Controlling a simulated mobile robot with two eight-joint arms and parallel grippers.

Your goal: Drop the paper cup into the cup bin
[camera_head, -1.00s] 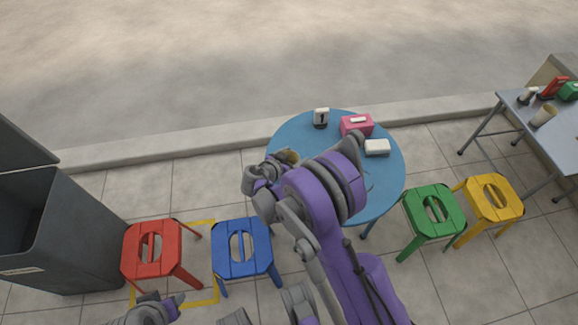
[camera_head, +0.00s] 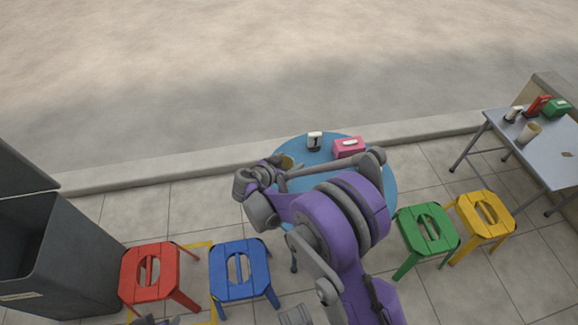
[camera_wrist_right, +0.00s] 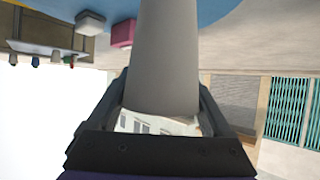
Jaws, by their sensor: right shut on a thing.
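The paper cup (camera_wrist_right: 165,60) is a pale tapered cylinder between the two fingers of my right gripper (camera_wrist_right: 165,105) in the right wrist view. The gripper is shut on it. In the head view my right gripper (camera_head: 277,166) is over the left edge of the blue round table, and a small tan part of the cup (camera_head: 288,162) shows there. A dark grey bin (camera_head: 70,255) with its lid raised and a pale, unreadable label stands at the far left, well apart from the cup. Only a sliver of my left gripper (camera_head: 156,321) shows at the bottom edge.
A red stool (camera_head: 150,285) and a blue stool (camera_head: 238,286) stand between bin and blue table (camera_head: 340,140). Green (camera_head: 426,243) and yellow stools (camera_head: 480,222) stand right, near a grey side table (camera_head: 555,155).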

